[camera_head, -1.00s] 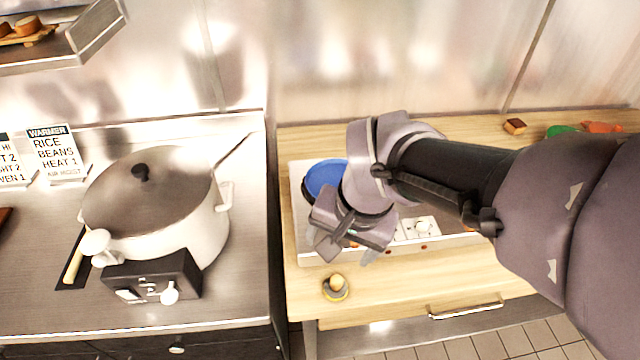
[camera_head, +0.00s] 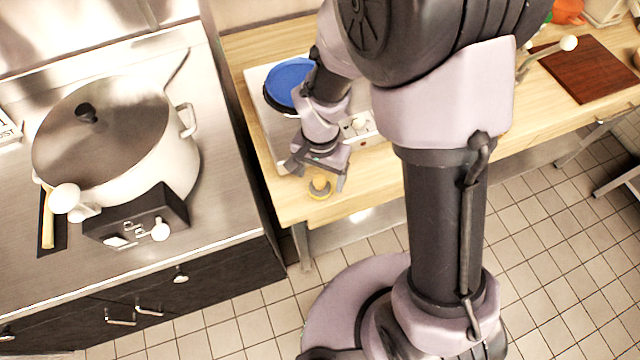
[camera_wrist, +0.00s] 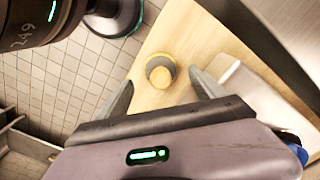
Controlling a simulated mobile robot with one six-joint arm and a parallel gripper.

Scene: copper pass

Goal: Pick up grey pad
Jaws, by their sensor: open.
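A small round piece with a grey face and yellow around it, apparently the grey pad (camera_wrist: 160,77), lies on the wooden counter near its front edge. In the head view the grey pad (camera_head: 320,188) is partly hidden by my gripper. My gripper (camera_head: 314,176) hangs just above it, pointing down. In the wrist view my gripper (camera_wrist: 161,88) has its fingers spread wide and empty, with the pad seen between and beyond the tips. I cannot tell the exact gap in height.
A white appliance (camera_head: 262,118) with a blue round pan (camera_head: 288,80) stands behind my gripper. A large lidded pot (camera_head: 110,140) is on the steel counter at left. A dark red board (camera_head: 588,68) lies on the wooden counter at right. Counter around the pad is clear.

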